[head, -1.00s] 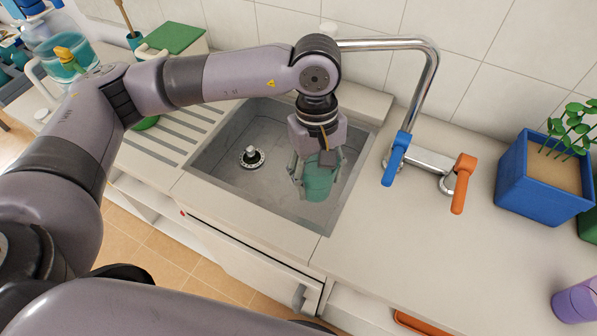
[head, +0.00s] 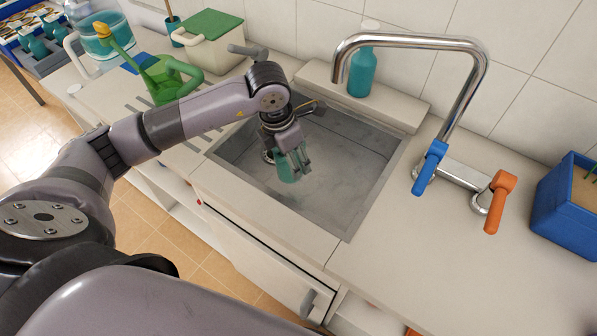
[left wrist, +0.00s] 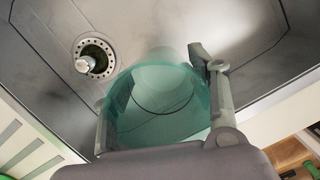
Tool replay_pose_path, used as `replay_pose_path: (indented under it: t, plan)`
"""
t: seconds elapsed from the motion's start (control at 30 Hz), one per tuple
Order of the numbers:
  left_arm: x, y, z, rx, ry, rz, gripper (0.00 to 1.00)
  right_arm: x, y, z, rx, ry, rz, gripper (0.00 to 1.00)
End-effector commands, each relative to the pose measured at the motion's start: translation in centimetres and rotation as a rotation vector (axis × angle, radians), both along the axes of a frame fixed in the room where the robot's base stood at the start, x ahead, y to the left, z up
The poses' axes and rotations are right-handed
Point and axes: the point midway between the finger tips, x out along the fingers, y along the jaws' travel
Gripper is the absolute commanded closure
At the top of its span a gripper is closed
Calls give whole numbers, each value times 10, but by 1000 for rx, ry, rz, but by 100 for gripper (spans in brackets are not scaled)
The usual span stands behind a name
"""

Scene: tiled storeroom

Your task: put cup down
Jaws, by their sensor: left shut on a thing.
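My left gripper (head: 288,165) is over the front left part of the sink (head: 350,205). It is shut on a teal translucent cup (head: 287,172). In the left wrist view the cup (left wrist: 158,84) sits between the two fingers (left wrist: 160,108) with its open rim facing the camera. The sink floor and the drain (left wrist: 92,60) show beyond it. I cannot tell whether the cup's bottom touches the sink floor. My right gripper is not in view.
A chrome faucet (head: 425,42) with blue (head: 430,168) and orange (head: 497,202) handles stands right of the sink. A teal bottle (head: 362,73) stands on the back ledge. A green watering can (head: 160,75) and a lidded box (head: 208,42) are at the left.

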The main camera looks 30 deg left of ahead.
Motion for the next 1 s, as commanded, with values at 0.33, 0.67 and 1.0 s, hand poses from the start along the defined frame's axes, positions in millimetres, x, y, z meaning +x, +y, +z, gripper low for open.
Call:
replay_pose_path:
  t: [0.33,0.67,1.0]
  plan:
    - [-1,-1,-38,-1,3,-4,73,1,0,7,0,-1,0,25]
    - [0,-1,-66,-1,-2,-5,73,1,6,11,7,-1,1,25]
    - [0,-1,-69,-1,-1,-5,40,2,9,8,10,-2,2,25]
